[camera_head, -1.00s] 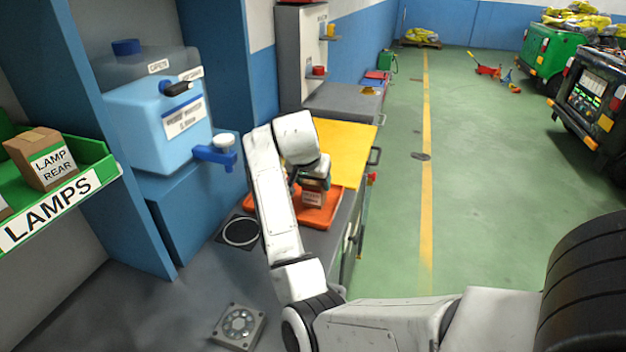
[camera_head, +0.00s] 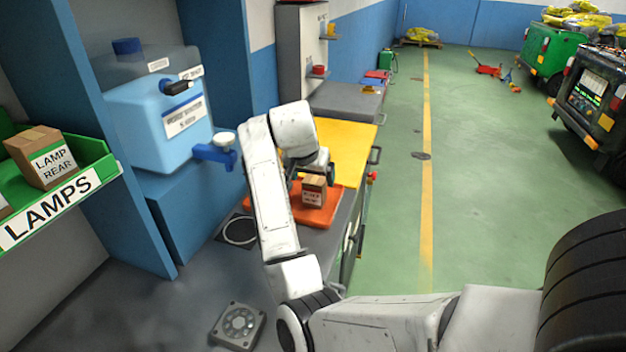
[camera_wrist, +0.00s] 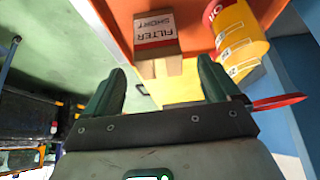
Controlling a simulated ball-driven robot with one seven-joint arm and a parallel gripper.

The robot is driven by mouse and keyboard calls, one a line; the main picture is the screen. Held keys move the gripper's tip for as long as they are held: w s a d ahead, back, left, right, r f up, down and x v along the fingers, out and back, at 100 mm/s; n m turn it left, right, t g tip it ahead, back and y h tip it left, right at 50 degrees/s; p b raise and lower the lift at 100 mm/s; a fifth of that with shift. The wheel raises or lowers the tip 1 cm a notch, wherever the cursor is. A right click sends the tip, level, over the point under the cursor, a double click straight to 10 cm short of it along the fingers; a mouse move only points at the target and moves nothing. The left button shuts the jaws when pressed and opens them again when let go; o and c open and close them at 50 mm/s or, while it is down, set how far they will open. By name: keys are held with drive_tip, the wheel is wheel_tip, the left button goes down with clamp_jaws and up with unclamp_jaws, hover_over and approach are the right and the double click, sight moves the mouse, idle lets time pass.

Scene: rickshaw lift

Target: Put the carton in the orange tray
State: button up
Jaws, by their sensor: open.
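The carton (camera_head: 313,191) is a small brown box with a white and red label, standing on the orange tray (camera_head: 322,217). In the wrist view the carton (camera_wrist: 156,34) shows its label reading "FILTER SHORT", with the orange tray (camera_wrist: 117,14) around it. My gripper (camera_head: 308,172) is just behind the carton in the head view, partly hidden by my arm. In the wrist view my gripper (camera_wrist: 162,82) is open, with its two dark green fingers apart and nothing between them. The carton lies beyond the fingertips, clear of them.
A yellow and red can (camera_wrist: 236,38) stands beside the carton in the wrist view. A red pointed object (camera_wrist: 280,102) is at the right. A yellow sheet (camera_head: 345,145) lies behind the tray. A blue water container (camera_head: 165,125) and a lamps shelf (camera_head: 60,205) stand left.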

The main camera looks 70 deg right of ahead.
drive_tip(key=v, duration=0.9)
drive_tip(key=shift+r+p, duration=0.2)
drive_tip(key=shift+p, duration=0.1)
